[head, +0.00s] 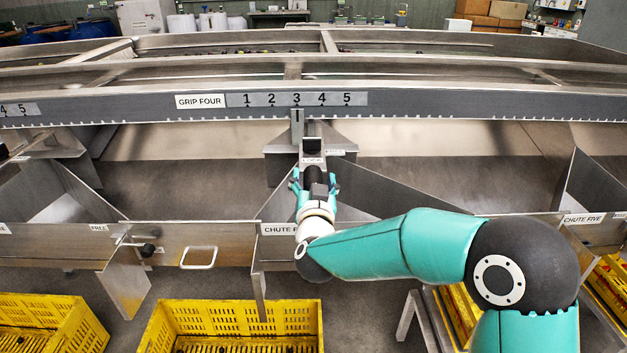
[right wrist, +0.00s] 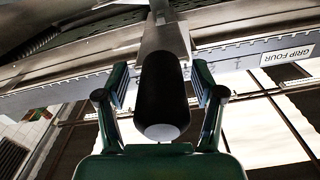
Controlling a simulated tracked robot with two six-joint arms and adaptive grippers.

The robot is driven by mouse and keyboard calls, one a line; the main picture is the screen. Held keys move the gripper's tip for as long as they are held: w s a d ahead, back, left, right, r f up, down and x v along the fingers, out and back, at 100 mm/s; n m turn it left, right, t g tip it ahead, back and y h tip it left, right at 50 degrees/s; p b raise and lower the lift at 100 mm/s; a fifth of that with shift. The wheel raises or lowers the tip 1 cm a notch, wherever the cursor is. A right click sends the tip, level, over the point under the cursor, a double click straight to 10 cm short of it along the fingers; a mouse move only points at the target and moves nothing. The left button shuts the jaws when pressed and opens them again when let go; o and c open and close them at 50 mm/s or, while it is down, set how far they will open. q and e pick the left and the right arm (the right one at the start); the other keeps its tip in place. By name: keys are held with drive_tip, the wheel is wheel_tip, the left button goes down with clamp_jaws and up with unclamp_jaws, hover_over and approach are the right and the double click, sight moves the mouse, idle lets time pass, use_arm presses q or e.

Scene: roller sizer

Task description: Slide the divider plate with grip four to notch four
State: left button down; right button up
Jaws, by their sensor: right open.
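The grey rail (head: 440,105) carries a GRIP FOUR label (head: 200,101) and a number scale (head: 297,99) from 1 to 5, with notches along its lower edge. The divider plate's upright tab (head: 297,124) stands under number 3. My right gripper (head: 314,178) is below the rail at this divider, its arm coming from the lower right. In the right wrist view, a black rounded grip (right wrist: 163,95) lies between the open fingers of my right gripper (right wrist: 162,82), with visible gaps on both sides. My left gripper is out of view.
Angled metal chute walls (head: 395,190) stand on both sides of the divider. Yellow crates (head: 235,315) stand below on the floor.

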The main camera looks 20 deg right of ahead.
clamp_jaws()
idle(0.3)
drive_tip(key=shift+a, duration=0.1)
